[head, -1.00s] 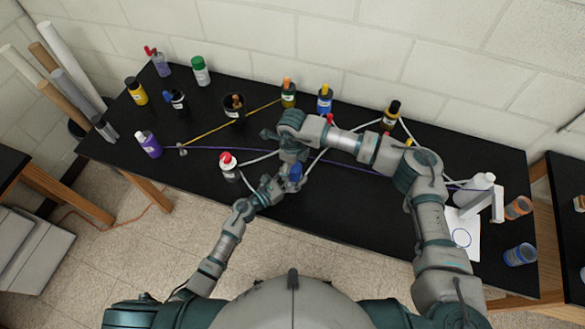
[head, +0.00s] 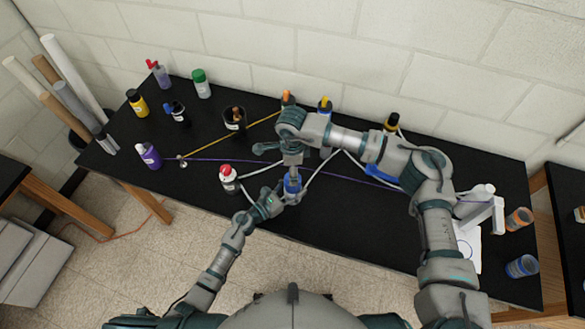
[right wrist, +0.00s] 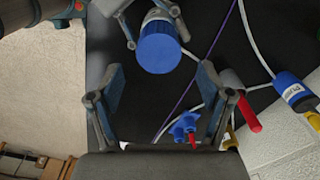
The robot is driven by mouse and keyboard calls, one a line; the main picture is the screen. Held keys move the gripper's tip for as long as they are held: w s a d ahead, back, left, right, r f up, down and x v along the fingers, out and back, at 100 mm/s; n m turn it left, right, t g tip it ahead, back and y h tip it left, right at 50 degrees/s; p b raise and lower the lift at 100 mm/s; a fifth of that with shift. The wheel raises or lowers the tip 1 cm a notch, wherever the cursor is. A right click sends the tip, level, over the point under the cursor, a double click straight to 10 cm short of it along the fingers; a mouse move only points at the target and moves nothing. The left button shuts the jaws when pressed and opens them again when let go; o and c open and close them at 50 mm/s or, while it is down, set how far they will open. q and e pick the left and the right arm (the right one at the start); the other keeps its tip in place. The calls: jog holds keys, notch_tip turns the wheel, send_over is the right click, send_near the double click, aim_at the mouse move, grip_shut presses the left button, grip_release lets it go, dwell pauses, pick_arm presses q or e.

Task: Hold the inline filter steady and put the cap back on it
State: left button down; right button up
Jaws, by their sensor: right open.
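The inline filter (right wrist: 164,12) is held in my left gripper (head: 279,200), whose fingers lie on both sides of its body. The blue cap (right wrist: 158,48) is at the filter's near end and looks seated on it; I cannot tell whether it is fully tightened. The blue cap also shows in the head view (head: 292,184). My right gripper (right wrist: 160,88) is open and empty, its two fingers spread just short of the cap. In the head view it is directly above the cap, with its fingertips partly hidden.
A red-capped bottle (head: 228,178) stands left of the filter. A black cup (head: 234,121) and several bottles stand toward the back. White tubing (head: 318,178) and a purple line (head: 215,159) cross the black table (head: 350,225). A white stand (head: 485,214) is at the right.

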aim_at(293, 192)
jog(key=shift+f, duration=4.05)
jog(key=c, duration=1.2)
jog(key=shift+m, duration=0.5)
jog(key=shift+c, duration=0.2)
jog(key=o, duration=1.4)
